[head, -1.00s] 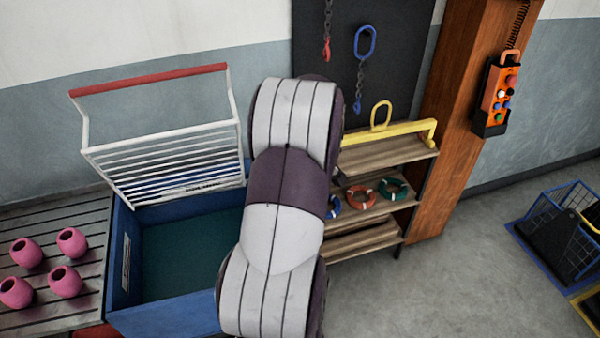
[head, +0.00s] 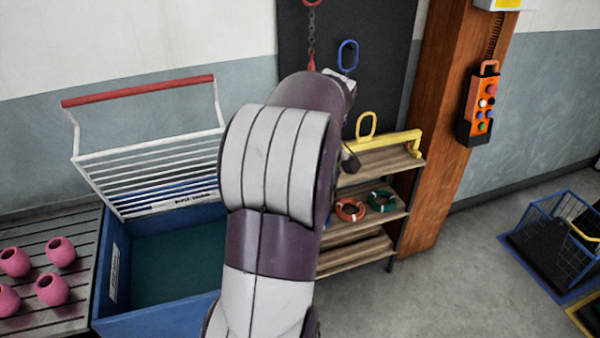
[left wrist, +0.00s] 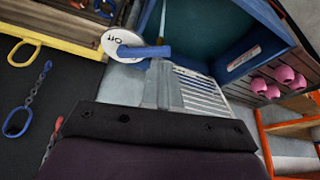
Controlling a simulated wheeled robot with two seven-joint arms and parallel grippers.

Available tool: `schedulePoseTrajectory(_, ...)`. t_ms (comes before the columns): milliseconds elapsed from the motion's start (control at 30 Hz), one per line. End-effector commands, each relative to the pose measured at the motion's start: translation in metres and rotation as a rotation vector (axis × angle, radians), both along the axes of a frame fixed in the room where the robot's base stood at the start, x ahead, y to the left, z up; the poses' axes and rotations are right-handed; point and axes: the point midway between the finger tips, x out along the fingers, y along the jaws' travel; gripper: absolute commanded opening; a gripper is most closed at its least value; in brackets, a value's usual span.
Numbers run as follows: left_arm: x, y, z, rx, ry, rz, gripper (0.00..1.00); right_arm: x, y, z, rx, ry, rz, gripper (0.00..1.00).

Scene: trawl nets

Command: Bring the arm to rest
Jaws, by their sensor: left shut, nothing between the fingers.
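My left arm rises through the middle of the head view, in front of the blue tank and the wooden shelf. Its gripper is mostly hidden behind the arm links there. In the left wrist view my left gripper (left wrist: 163,80) is shut and empty, its grey fingers pointing away from the dark palm. A white disc marked "Off" with a blue lever (left wrist: 145,51) shows just beyond the fingers; I cannot tell whether they touch. My right gripper is in neither view.
The blue tank (head: 150,318) has a raised white rack (head: 145,175). Pink pots (head: 52,290) stand on a slatted bench at left. A shelf (head: 355,262) holds rings and a yellow beam (head: 385,140). A control pendant (head: 480,108) hangs on the wooden post.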

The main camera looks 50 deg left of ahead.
Motion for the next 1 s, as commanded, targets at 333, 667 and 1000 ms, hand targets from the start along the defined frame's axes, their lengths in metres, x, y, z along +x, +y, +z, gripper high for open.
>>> schedulePoseTrajectory(333, 0.000, 0.000, 0.000, 0.000, 0.000, 0.000, 0.00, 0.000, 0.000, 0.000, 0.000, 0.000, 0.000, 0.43)
schedulePoseTrajectory(667, 0.008, 0.000, -0.003, 0.012, 0.017, -0.149, 0.00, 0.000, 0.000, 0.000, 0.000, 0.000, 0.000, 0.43)
schedulePoseTrajectory(1000, -0.014, -0.193, -0.120, -0.133, 0.152, -1.164, 0.00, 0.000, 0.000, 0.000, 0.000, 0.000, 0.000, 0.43)
